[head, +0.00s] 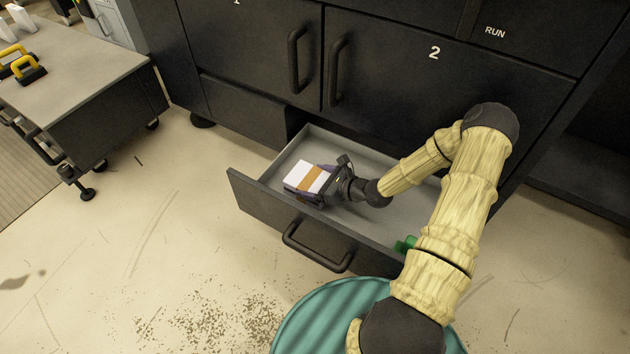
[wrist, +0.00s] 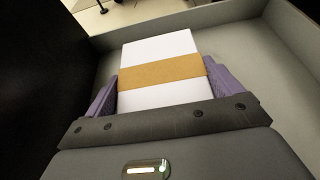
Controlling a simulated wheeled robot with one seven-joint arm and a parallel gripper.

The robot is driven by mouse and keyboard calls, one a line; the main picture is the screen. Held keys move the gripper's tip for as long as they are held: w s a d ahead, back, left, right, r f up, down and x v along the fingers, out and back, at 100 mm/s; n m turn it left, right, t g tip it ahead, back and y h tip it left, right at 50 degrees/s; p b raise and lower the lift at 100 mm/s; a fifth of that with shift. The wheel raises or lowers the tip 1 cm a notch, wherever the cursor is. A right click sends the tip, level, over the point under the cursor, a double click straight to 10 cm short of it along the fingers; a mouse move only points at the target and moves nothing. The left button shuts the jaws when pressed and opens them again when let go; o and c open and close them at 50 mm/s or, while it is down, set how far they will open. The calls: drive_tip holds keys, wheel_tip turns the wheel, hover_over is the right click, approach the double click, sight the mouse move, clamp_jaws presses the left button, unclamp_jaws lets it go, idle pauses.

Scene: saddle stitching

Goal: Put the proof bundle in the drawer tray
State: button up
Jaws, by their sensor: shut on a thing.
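The proof bundle (head: 299,175) is a white block with an orange-brown band around it. My gripper (head: 310,180) is shut on it, with the bundle inside the outline of the open drawer tray (head: 376,224). In the wrist view the bundle (wrist: 158,62) sits between the purple finger pads of my gripper (wrist: 160,88), one at each side. The grey tray walls (wrist: 248,30) show around it. I cannot tell whether the underside of the bundle touches the tray floor.
The drawer belongs to a dark cabinet (head: 385,60) with doors and bar handles. A small green thing (head: 405,244) is at the drawer's right end. A wheeled grey-topped table (head: 75,70) with yellow-handled items stands at the left. The floor between is clear.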

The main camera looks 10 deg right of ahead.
drive_tip(key=o, duration=1.1)
drive_tip(key=shift+s+a, duration=0.1)
drive_tip(key=shift+a, duration=0.1)
drive_tip(key=shift+o, duration=0.2)
drive_tip(key=shift+d, duration=0.1)
drive_tip(key=p+v, duration=0.8)
drive_tip(key=v, duration=0.4)
drive_tip(key=shift+r, duration=0.15)
